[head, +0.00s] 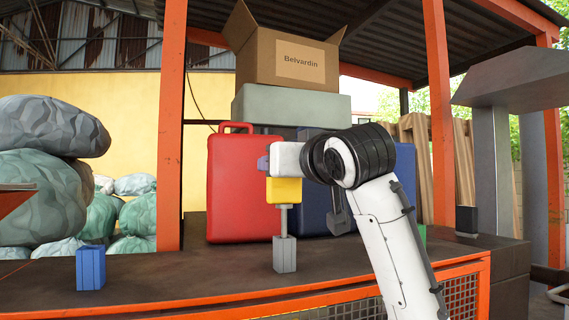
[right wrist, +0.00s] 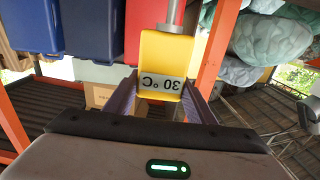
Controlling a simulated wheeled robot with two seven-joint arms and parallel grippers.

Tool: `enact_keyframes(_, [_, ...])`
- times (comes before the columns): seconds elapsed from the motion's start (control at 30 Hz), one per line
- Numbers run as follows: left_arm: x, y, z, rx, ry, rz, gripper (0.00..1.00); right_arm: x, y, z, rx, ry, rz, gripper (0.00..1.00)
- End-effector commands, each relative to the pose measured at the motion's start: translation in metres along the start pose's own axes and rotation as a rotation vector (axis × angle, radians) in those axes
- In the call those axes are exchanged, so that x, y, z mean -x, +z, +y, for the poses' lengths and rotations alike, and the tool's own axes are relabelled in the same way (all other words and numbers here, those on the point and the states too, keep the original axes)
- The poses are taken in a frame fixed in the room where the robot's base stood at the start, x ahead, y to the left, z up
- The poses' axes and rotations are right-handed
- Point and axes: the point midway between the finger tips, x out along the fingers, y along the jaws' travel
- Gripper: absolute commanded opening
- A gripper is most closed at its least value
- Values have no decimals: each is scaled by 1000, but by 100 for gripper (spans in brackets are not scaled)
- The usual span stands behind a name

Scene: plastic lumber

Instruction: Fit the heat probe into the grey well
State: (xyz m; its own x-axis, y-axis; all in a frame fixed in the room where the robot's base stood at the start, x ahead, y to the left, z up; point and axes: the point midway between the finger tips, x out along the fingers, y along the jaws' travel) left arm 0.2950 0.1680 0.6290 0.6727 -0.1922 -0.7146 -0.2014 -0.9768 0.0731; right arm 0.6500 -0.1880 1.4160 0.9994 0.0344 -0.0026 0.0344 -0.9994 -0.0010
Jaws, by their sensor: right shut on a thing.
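My right gripper (head: 264,163) is shut on the yellow handle of the heat probe (head: 284,190). The probe hangs upright, with its thin metal shaft pointing down. In the right wrist view the handle (right wrist: 165,60) sits between the purple fingers (right wrist: 162,98) and bears a "30 °C" label. The grey well (head: 285,255) is a small upright block on the bench, directly below the probe in the head view. The shaft's lower end meets the well's top edge there; I cannot tell whether the tip is inside. My left gripper is not in view.
A blue block (head: 90,268) stands at the bench's left front, and a black block (head: 467,221) at the right. A green block (head: 421,234) is partly hidden by my arm. A red case (head: 238,190) stands behind the well. The bench (head: 180,262) is clear between the blue block and the well.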

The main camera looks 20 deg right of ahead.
Motion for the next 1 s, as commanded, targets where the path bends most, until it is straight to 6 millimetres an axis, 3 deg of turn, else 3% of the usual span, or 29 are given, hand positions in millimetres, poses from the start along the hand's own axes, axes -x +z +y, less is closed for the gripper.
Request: enact_keyframes(1.0, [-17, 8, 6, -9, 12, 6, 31, 0, 41, 0, 0, 0, 2, 22])
